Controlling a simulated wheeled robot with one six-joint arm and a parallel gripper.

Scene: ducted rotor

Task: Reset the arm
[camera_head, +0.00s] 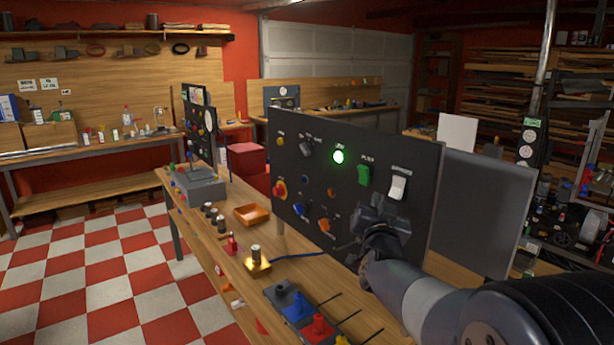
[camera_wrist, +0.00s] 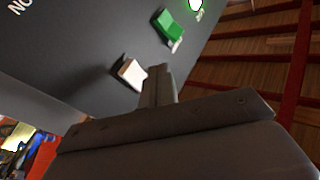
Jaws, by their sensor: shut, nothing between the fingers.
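My gripper (camera_head: 378,208) is shut and empty in front of the black control panel (camera_head: 300,180), just below the white rocker switch. In the wrist view its closed fingers (camera_wrist: 158,82) point toward the panel face, close to the white switch (camera_wrist: 131,73). I cannot tell if they touch it. My arm reaches in from the lower right of the head view. The panel carries a green rocker switch (camera_head: 364,175), the white rocker switch (camera_head: 398,187) and a lit green lamp (camera_head: 338,156).
The wooden bench (camera_head: 236,284) holds an orange tray (camera_head: 252,215), a yellow-based part (camera_head: 256,262) and a row of coloured blocks (camera_head: 298,308) below my arm. A grey board (camera_head: 488,210) stands right of the panel. The checkered floor (camera_head: 100,260) at left is clear.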

